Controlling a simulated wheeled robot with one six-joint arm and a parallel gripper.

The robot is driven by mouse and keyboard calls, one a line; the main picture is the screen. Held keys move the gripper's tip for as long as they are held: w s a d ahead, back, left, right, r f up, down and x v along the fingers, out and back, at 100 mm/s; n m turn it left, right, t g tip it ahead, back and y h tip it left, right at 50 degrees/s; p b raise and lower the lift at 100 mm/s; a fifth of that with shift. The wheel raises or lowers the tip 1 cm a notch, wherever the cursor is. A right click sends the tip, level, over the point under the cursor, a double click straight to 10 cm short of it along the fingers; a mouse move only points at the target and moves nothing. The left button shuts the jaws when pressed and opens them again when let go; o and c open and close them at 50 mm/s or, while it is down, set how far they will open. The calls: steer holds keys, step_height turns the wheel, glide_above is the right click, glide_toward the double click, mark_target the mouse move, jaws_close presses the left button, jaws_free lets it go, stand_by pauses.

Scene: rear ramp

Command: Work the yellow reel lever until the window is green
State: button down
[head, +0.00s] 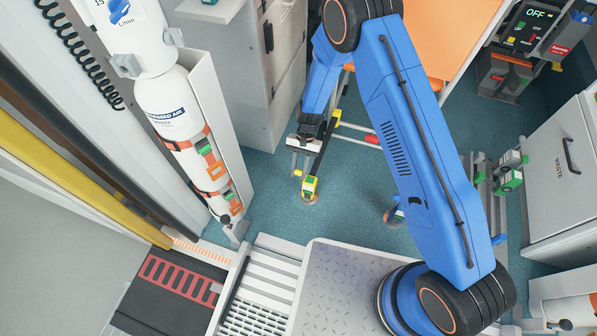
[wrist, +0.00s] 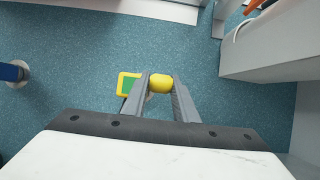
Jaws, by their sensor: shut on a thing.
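The yellow reel lever (wrist: 160,84) shows as a rounded yellow end between the two grey fingertips of my gripper (wrist: 159,88) in the wrist view. My gripper is shut on it. Just left of the fingers is the window (wrist: 128,84), a green face in a yellow frame. Part of the frame is hidden behind the left finger. In the head view my gripper (head: 305,173) points down at the small yellow and green reel unit (head: 309,188) near the floor. The rest of the lever is hidden by the fingers.
A compressed air cylinder (head: 177,100) in a white holder stands to the left. A grey cabinet (head: 258,75) is behind, and an orange stretcher (head: 440,40) is beyond my arm. Blue floor (head: 270,205) lies open around the reel. A white waste cabinet (head: 560,170) is at right.

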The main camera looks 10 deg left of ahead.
steer(key=shift+w, duration=0.2)
steer(key=c, duration=1.4)
jaws_free()
steer(key=shift+r, duration=0.1)
steer(key=v, duration=1.7)
steer(key=shift+r, duration=0.2)
